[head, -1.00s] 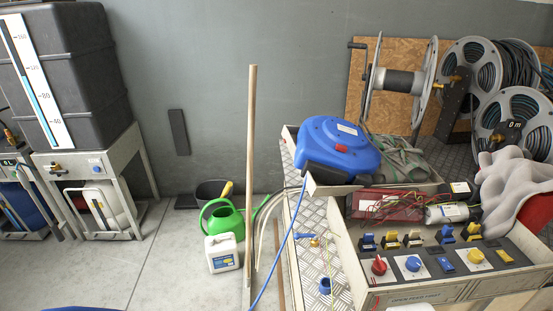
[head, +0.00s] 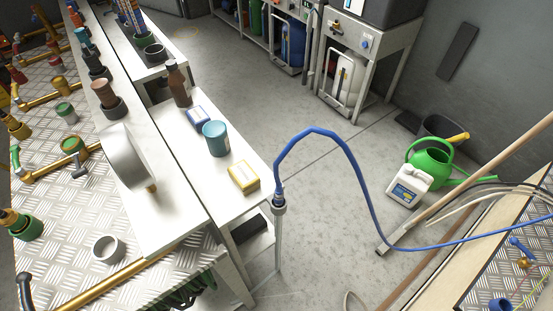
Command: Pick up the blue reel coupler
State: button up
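A blue hose (head: 372,190) runs from the bench at the right edge, sags, then arches up and over to the left. Its end comes down to a small blue coupler (head: 278,193), which sits in or on the grey top of a thin upright post (head: 279,208). The post stands at the front corner of the white table, close to its edge. The coupler is small here, and I cannot tell how it is held in the post top. My gripper is not in view.
The white table (head: 221,190) holds a yellow box (head: 243,177), a teal tin (head: 215,138), a blue box (head: 198,117) and a brown bottle (head: 178,83). A long wooden pole (head: 470,187), a green watering can (head: 430,163) and a white jug (head: 409,185) are at right. Open floor lies between.

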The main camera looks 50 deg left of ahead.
aim_at(278, 197)
jog(key=u, duration=1.15)
jog(key=z, duration=1.4)
jog(key=u, duration=1.4)
